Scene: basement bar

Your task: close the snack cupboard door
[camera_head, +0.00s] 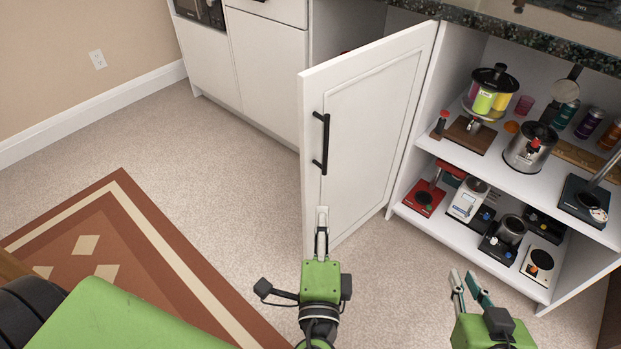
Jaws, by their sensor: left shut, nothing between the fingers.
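The snack cupboard door (368,122) is a white panel with a black bar handle (321,143). It stands swung well out from the cupboard (408,211), which is open with its shelves in view. My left gripper (322,214) is shut and empty, its fingertips in front of the lower part of the door near its free edge. I cannot tell whether they touch it. My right gripper (466,279) is in front of the cupboard's lower front edge, its two fingers slightly apart and nothing seen between them.
The upper shelf holds a pot-like appliance (492,90), a metal cooker (529,148) and several cans. The lower shelf holds several small appliances, including a red one (424,197). A patterned rug (130,250) lies at left. Bare carpet (235,175) lies left of the door.

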